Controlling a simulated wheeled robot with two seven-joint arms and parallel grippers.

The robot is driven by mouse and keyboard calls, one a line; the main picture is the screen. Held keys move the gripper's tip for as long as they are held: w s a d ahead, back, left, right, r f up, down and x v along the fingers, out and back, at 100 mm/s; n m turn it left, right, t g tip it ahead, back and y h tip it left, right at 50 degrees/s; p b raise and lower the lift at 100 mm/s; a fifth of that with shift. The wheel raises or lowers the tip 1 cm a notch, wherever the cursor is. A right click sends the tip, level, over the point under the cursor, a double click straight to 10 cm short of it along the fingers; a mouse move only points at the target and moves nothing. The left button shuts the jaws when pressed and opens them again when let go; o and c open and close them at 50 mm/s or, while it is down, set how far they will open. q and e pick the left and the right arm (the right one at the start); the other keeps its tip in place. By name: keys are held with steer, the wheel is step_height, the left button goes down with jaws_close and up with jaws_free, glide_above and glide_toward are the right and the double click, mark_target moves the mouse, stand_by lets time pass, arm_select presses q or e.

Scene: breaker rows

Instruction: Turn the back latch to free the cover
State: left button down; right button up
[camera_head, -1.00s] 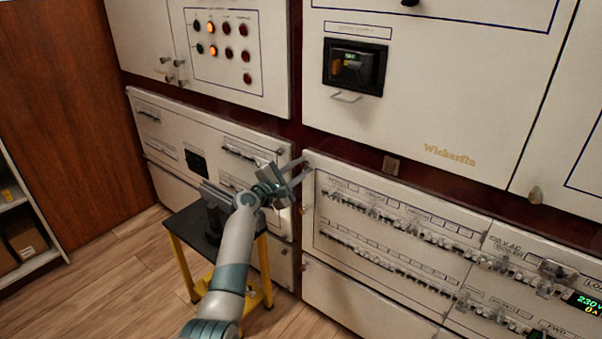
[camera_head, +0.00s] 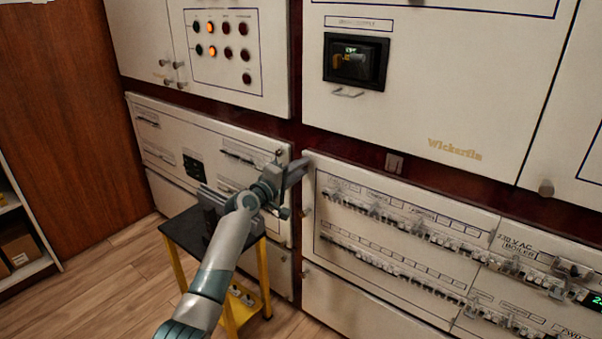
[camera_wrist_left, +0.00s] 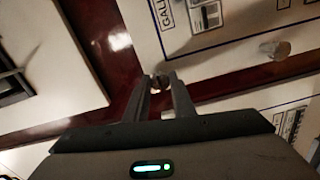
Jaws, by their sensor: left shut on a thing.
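My left gripper (camera_head: 298,172) is at the upper left corner of the cream breaker cover (camera_head: 345,300) in the head view. The wrist view shows the fingers (camera_wrist_left: 160,88) close together around a small round metal latch knob (camera_wrist_left: 160,81) at the cover's edge. The fingers hide most of the knob, and its turn angle cannot be told. In the head view the gripper covers this latch. Other small knobs sit lower on the cover's left edge (camera_head: 306,212). My right gripper is not in view.
A black-topped stand with yellow legs (camera_head: 172,262) is below my left arm. Cabinets with a dark display (camera_head: 355,62) are above. Wooden floor (camera_head: 110,270) is open at the lower left.

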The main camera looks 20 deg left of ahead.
arm_select(q)
steer(key=shift+m, duration=0.5)
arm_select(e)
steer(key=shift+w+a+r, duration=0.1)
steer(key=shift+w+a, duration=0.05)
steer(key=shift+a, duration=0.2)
arm_select(q)
steer(key=c, duration=1.5)
jaws_free()
steer(key=shift+s, duration=0.1)
steer(key=p+v, duration=0.1)
steer(key=v, duration=1.6)
steer(key=shift+s+p, duration=0.1)
steer(key=shift+p, duration=0.2)
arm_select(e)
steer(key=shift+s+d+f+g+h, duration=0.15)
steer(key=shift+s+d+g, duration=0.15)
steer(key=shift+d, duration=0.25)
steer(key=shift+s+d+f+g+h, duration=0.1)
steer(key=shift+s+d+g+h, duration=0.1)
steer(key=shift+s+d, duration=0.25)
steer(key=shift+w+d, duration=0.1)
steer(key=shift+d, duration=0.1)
